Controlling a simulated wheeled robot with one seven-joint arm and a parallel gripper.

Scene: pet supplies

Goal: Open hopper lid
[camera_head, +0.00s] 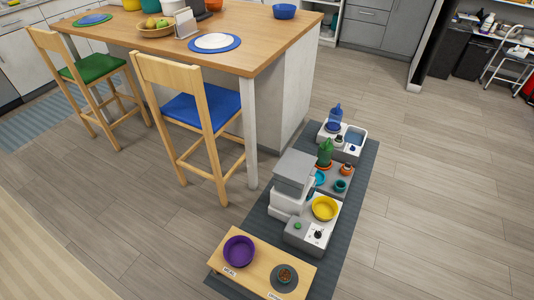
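A pet feeder (296,236) stands on a dark mat on the floor at the lower middle right. Its hopper is the tall part at its left, with a grey lid (295,167) on top. The lid looks shut. A yellow bowl (324,208) sits on the feeder's base beside the hopper. A green button and a dark knob show on the base's front part. The inside of the hopper is hidden. My gripper is not in view.
A wooden stand (250,267) with a purple bowl (239,251) is at the near end of the mat (349,230). A blue water dispenser (335,118) is at its far end. A wooden-topped counter (232,58) and chairs stand left. The floor right of the mat is clear.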

